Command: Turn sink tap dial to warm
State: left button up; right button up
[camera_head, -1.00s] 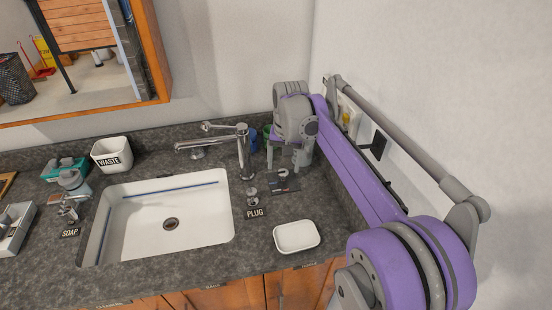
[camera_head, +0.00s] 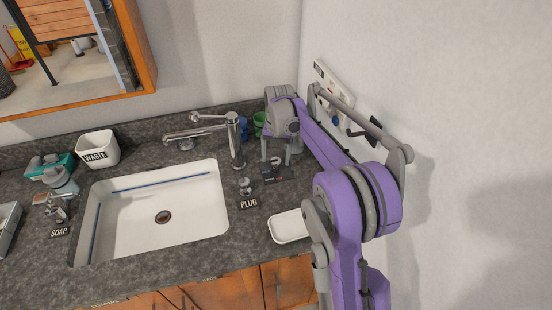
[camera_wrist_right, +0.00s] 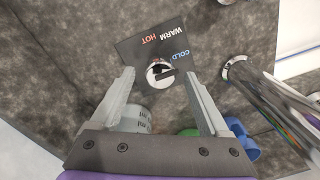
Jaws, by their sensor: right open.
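The tap dial (camera_wrist_right: 159,70) is a small round chrome knob with a dark bar on it. It sits at a black label plate (camera_wrist_right: 140,48) reading COLD, WARM and HOT; the bar lies roughly sideways, and its exact setting is unclear. In the head view the plate (camera_head: 270,175) lies right of the chrome tap (camera_head: 237,145). My right gripper (camera_wrist_right: 157,80) is open and empty, pointing down, with one finger on each side of the dial and a visible gap to each. It also shows in the head view (camera_head: 276,160). My left gripper is out of view.
The white sink (camera_head: 190,205) is left of the tap. A PLUG knob (camera_head: 245,187) and a white soap dish (camera_head: 288,227) stand nearby. Green (camera_head: 259,122) and blue (camera_head: 243,129) cups are behind the gripper. The wall with sockets (camera_head: 334,85) is close on the right.

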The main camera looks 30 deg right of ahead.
jog(key=shift+f, duration=0.4)
grip_shut()
dwell(0.4)
jog(key=n, duration=0.4)
jog(key=shift+n, duration=0.3)
jog(key=shift+w+n+b, duration=0.1)
jog(key=shift+n+b, duration=0.25)
jog(key=shift+n, duration=1.65)
